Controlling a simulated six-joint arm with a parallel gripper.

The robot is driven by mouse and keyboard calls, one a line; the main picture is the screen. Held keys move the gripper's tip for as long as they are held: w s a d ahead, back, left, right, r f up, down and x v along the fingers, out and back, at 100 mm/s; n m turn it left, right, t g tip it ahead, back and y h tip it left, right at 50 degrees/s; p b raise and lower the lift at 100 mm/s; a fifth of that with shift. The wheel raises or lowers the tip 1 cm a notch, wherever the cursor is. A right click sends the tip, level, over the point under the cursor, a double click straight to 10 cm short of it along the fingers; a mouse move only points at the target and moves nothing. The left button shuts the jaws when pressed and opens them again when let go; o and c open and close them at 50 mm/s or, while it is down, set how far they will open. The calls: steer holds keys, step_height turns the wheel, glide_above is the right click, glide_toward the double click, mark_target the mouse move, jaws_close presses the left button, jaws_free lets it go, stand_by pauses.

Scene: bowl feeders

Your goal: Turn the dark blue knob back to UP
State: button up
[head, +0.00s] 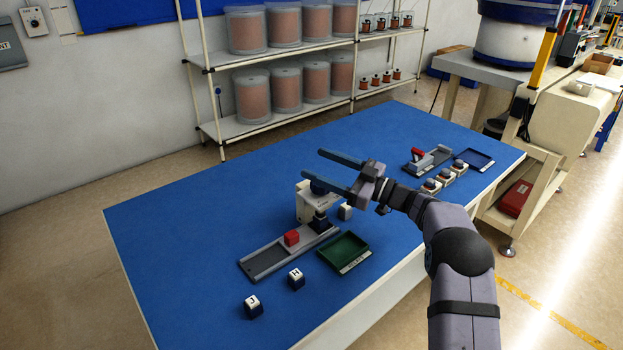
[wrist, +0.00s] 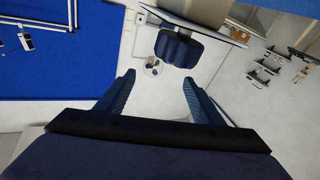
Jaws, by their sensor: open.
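The dark blue knob (wrist: 178,47) has a lobed edge and sits on the pale housing in the wrist view. It is just beyond my fingertips and a little right of the middle between them. In the head view the knob (head: 318,187) is partly hidden by my lower finger, above the pale box (head: 304,208) on the blue table. My gripper (head: 326,172) is open, with its fingers spread wide and nothing between them; it also shows in the wrist view (wrist: 158,76). I see no contact with the knob. I cannot read its UP mark or its setting.
A grey tray (head: 262,262) with a red block (head: 292,238) stands before the box, beside a green tray (head: 345,252). Cubes marked J (head: 253,307) and H (head: 296,279) lie nearer. More trays and blocks stand at the right. The table's left part is clear.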

mark_target(331, 200)
steer(key=d+f+m+t+h, duration=0.1)
steer(key=f, duration=0.1)
steer(key=s+f+m+t+h+b, duration=0.1)
steer(key=m, duration=0.1)
steer(key=s+d+f+m+t+h, duration=0.1)
steer(key=f, duration=0.1)
steer(key=shift+s+d+f+m+h+b, duration=0.25)
steer(key=shift+d+f+m+h+b, duration=0.05)
steer(key=shift+d+m, duration=0.1)
steer(key=shift+p+x, duration=0.6)
steer(key=shift+x, duration=3.15)
steer(key=shift+c, duration=0.5)
steer(key=c, duration=0.9)
